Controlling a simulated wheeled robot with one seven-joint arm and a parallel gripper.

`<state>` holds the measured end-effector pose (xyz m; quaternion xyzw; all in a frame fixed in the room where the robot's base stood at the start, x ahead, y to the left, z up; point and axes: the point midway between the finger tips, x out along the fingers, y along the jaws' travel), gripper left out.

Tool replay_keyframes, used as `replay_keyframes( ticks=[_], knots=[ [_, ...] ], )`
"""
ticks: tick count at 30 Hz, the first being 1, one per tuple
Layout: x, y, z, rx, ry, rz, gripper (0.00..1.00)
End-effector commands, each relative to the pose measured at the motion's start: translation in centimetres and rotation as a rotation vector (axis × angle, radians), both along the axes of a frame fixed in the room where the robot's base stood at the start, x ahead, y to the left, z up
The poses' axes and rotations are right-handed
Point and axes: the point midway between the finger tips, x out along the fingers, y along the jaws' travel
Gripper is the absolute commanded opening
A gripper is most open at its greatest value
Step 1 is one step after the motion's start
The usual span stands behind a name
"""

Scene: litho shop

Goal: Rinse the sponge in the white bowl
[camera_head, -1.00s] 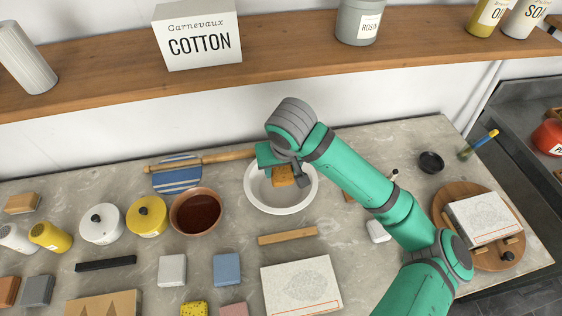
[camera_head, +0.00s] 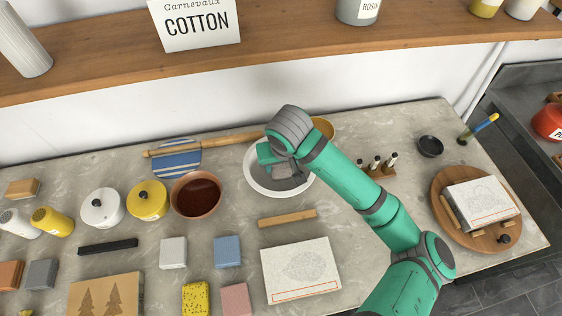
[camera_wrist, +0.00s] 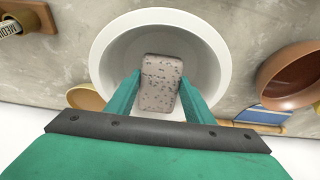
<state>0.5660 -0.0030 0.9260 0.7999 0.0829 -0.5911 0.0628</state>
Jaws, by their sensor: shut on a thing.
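The white bowl (camera_head: 252,178) stands on the grey counter near the back wall, and its rim also shows in the wrist view (camera_wrist: 108,48). My gripper (camera_wrist: 160,88) is over the bowl, pointing down into it. Its two green fingers are shut on the sponge (camera_wrist: 160,84), a grey-beige speckled block with rounded corners. The sponge lies inside the bowl's outline. I cannot tell whether it touches the bottom or any liquid. In the head view my wrist and gripper hide the sponge and much of the bowl's inside.
A brown bowl of dark liquid (camera_head: 197,195) stands left of the white bowl. An ochre bowl (camera_head: 324,126) is behind my arm, with a rack of small bottles (camera_head: 377,170) to the right. A wooden bar (camera_head: 287,218) and a printed slab (camera_head: 301,270) lie in front.

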Motion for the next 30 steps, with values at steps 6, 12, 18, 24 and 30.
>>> replay_keyframes(
  ticks=[6,12,18,24,30],
  knots=[
    [0.0,0.0,0.0,0.0,0.0,0.0,0.23],
    [0.0,0.0,0.0,0.0,0.0,0.0,0.23],
    [0.0,0.0,0.7,0.0,-0.001,0.0,0.23],
    [0.0,0.0,2.1,0.001,-0.001,0.0,0.23],
    [0.0,0.1,3.5,0.001,0.0,0.001,0.23]
  ],
)
